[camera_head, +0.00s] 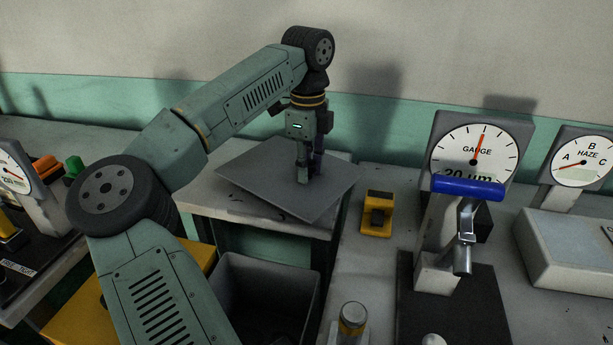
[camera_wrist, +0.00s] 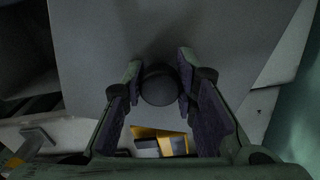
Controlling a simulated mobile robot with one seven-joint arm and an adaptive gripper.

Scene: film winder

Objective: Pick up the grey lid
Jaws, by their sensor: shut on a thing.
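The grey lid (camera_head: 274,184) is a flat square plate in the head view, lying over the small table between the benches and turned at an angle to it. In the wrist view the lid (camera_wrist: 220,30) fills much of the upper picture, with a dark round knob (camera_wrist: 159,85) at its middle. My gripper (camera_head: 310,178) points down at the lid's centre. In the wrist view its two fingers (camera_wrist: 160,88) stand on either side of the knob and are shut on it. I cannot tell whether the lid is clear of the table.
A grey open bin (camera_head: 262,268) stands below in front of the lid. To the right, a yellow block (camera_head: 377,214) and a gauge with a blue handle (camera_head: 470,186) stand on the bench. A haze meter (camera_head: 570,235) is farther right. The wall is close behind.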

